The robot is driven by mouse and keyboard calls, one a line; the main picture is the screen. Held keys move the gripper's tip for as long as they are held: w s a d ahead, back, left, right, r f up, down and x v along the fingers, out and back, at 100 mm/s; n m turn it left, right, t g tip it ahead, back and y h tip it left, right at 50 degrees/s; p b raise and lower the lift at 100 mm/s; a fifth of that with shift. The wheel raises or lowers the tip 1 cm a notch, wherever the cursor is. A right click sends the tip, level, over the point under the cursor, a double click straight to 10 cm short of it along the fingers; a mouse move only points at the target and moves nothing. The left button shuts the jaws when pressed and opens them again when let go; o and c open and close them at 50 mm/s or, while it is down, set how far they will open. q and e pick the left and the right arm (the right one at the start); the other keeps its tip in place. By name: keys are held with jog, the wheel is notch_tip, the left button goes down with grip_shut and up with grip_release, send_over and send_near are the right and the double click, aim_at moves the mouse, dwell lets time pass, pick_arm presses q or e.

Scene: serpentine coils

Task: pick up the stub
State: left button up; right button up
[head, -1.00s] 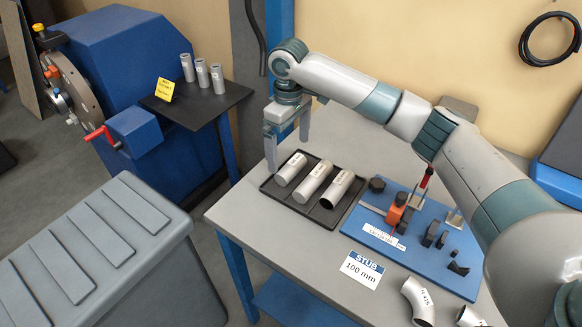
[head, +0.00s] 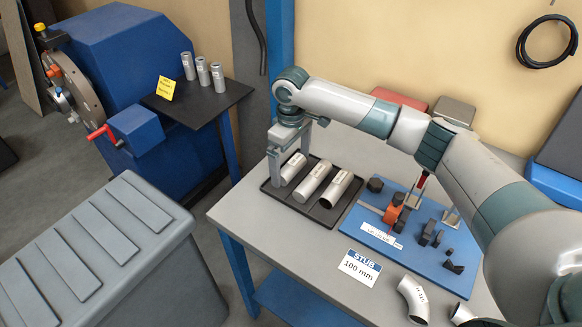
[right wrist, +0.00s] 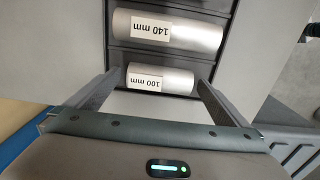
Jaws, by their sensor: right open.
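The stub, a short silver tube labelled 100 mm (head: 293,169), lies leftmost of three tubes in a dark tray (head: 313,218) on the grey table. It also shows in the right wrist view (right wrist: 176,82). My right gripper (head: 290,170) is open and low over the tray, with one finger at each end of the stub. In the right wrist view the right gripper (right wrist: 158,81) shows narrow gaps between its fingertips and the stub's ends. A card (head: 360,267) on the table reads STUB 100 mm. My left gripper is not in view.
A 140 mm tube (right wrist: 168,32) lies beside the stub, and a third tube (head: 337,188) beyond it. A blue fixture board (head: 378,236) with clamps stands right of the tray. Bent pipes (head: 413,298) lie near the front edge. Table left of the card is clear.

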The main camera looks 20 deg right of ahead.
aim_at(291, 164)
dwell(0.3)
jog(key=c, duration=1.3)
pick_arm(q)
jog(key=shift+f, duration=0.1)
pick_arm(e)
jog(key=shift+r, duration=0.15)
jog(key=shift+w+r+b, duration=0.1)
jog(key=shift+r+b, duration=0.3)
jog(key=shift+r, duration=0.15)
notch_tip(291, 164, up, 2)
jog(key=shift+r+b, duration=0.2)
jog(key=shift+b, duration=0.4)
pick_arm(q)
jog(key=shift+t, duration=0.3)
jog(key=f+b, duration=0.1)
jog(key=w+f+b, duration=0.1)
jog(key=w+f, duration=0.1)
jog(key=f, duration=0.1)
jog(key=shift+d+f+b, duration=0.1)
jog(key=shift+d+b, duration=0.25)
jog(key=shift+b, duration=0.05)
pick_arm(e)
jog(key=s+d+r, duration=0.2)
jog(key=s, duration=0.1)
jog(key=s+d+r, duration=0.5)
jog(key=s, duration=0.1)
jog(key=shift+d+r, duration=0.15)
jog(key=shift+d, duration=0.2)
